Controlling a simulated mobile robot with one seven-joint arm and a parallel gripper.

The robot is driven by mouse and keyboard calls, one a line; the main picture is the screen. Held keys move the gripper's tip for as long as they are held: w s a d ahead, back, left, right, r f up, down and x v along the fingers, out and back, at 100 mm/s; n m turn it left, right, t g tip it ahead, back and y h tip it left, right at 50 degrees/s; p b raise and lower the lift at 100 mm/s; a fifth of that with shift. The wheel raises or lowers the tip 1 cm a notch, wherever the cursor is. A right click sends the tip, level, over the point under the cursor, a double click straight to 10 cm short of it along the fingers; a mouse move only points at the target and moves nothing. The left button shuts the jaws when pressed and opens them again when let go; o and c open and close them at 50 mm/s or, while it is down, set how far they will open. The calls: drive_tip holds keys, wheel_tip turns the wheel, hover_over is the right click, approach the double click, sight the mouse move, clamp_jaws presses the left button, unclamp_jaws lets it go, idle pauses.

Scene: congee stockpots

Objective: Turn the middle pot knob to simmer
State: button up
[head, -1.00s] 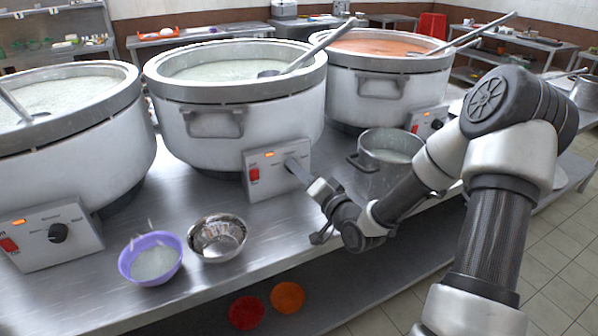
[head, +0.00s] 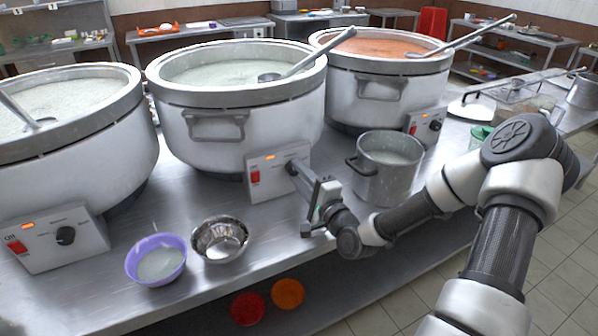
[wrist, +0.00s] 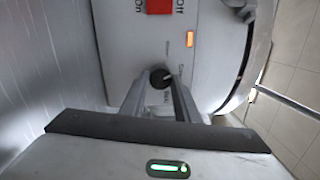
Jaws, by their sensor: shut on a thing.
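The middle pot (head: 235,95) is a large white stockpot with a pale congee and a ladle in it. Its control box (head: 277,172) stands at its front right, with a red switch and a lit orange light. The black knob shows in the wrist view (wrist: 160,77), with a pale pointer mark; the printed labels around it are too small to read surely. My gripper (head: 296,170) reaches the box face from the right. In the wrist view its two fingers (wrist: 158,92) are shut on the knob, one on each side. In the head view the gripper hides the knob.
A small steel pot (head: 385,170) stands close behind my arm. A purple bowl (head: 156,260) and a steel bowl (head: 220,240) sit at the front of the counter. Large pots stand left (head: 65,135) and right (head: 380,85), each with its own control box.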

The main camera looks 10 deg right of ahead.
drive_tip(key=m, duration=0.5)
drive_tip(key=shift+f+h+p, duration=0.1)
drive_tip(key=shift+h+p, duration=0.2)
idle(0.4)
drive_tip(key=o, duration=1)
drive_tip(key=shift+o, duration=0.2)
drive_tip(key=shift+s, duration=0.1)
drive_tip(key=p+v, duration=0.1)
drive_tip(key=v, duration=1.6)
drive_tip(key=shift+s+f, duration=0.15)
drive_tip(key=shift+f, duration=0.2)
